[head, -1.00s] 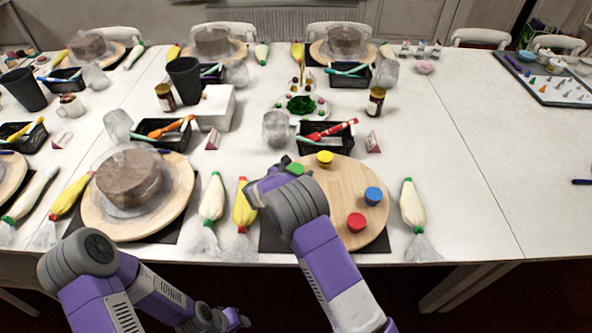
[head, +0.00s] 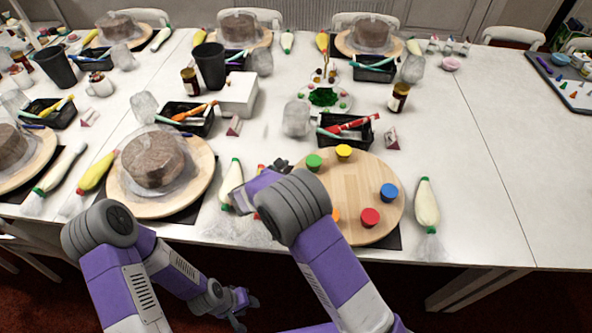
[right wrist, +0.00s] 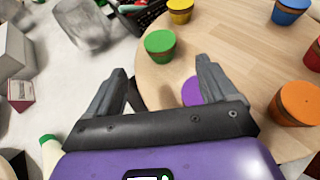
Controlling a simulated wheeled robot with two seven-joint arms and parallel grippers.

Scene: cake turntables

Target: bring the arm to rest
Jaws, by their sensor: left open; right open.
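My left gripper (head: 242,308) hangs low in front of the table's near edge in the head view, open and empty. My right gripper (head: 272,176) is over the left edge of the round wooden turntable (head: 350,180), partly hidden by its own wrist. In the right wrist view its jaws (right wrist: 160,68) are open with nothing held. A purple cup (right wrist: 191,91) shows beyond the right finger, partly covered by it. A green cup (right wrist: 160,45) stands on the board ahead of the fingers.
The turntable also bears yellow (head: 343,151), blue (head: 388,192), red (head: 370,217) and orange cups (right wrist: 296,103). A cake (head: 152,160) stands on another board at left. A piping bag (head: 427,204) lies right of the turntable. The table's right part is mostly clear.

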